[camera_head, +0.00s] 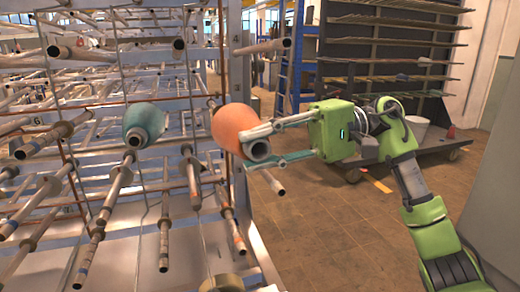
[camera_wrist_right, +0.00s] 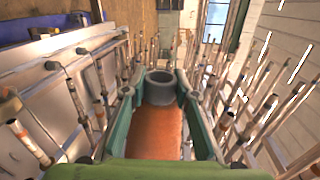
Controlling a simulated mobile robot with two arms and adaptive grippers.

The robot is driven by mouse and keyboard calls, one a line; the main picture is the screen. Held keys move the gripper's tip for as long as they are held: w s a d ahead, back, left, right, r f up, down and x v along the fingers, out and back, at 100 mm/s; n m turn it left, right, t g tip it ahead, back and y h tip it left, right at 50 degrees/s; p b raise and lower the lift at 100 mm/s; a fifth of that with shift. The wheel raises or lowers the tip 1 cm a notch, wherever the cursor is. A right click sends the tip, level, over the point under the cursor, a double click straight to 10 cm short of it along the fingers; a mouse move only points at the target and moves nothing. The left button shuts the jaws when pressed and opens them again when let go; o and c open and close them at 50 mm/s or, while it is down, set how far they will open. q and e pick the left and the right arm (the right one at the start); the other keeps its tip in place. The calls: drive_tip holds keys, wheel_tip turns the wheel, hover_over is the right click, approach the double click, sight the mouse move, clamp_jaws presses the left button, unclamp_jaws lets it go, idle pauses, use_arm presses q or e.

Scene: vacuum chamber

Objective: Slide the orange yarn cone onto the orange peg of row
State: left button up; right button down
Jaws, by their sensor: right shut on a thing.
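The orange yarn cone (camera_head: 228,122) is held at the right side of the peg rack (camera_head: 216,75), with its grey tube end facing the camera. My right gripper (camera_head: 250,148) is shut on it, one finger above and one below the tube end. In the right wrist view the orange cone (camera_wrist_right: 155,132) lies between the fingers (camera_wrist_right: 160,92), its grey ring at the far end. Pegs stick out around the cone; I cannot tell which is the orange peg, or whether one enters the cone. My left gripper is not in view.
A teal cone (camera_head: 146,124) sits on a peg left of the orange one. Many bare pegs, such as one below the cone (camera_head: 272,181), crowd the rack. A dark shelf cart (camera_head: 385,75) stands behind my right arm. The brown floor (camera_head: 320,225) is open.

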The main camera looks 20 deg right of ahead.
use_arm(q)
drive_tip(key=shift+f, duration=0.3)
use_arm(e)
drive_tip(key=shift+w+r, duration=0.1)
drive_tip(key=shift+w, duration=0.05)
drive_tip(key=shift+w, duration=0.3)
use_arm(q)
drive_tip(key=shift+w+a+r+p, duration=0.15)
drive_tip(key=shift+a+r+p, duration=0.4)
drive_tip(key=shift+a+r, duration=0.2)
use_arm(e)
drive_tip(key=shift+w+a+f, duration=0.1)
drive_tip(key=shift+w+f, duration=0.05)
drive_tip(key=shift+w, duration=0.9)
drive_tip(key=shift+w+a+f, duration=0.1)
drive_tip(key=shift+w, duration=0.9)
use_arm(q)
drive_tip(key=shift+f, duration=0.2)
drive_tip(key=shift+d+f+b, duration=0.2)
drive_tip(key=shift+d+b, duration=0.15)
drive_tip(key=shift+b, duration=0.05)
use_arm(e)
drive_tip(key=shift+d, duration=0.1)
use_arm(q)
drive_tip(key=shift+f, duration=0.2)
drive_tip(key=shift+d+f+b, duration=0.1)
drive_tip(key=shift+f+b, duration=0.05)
drive_tip(key=shift+b, duration=0.15)
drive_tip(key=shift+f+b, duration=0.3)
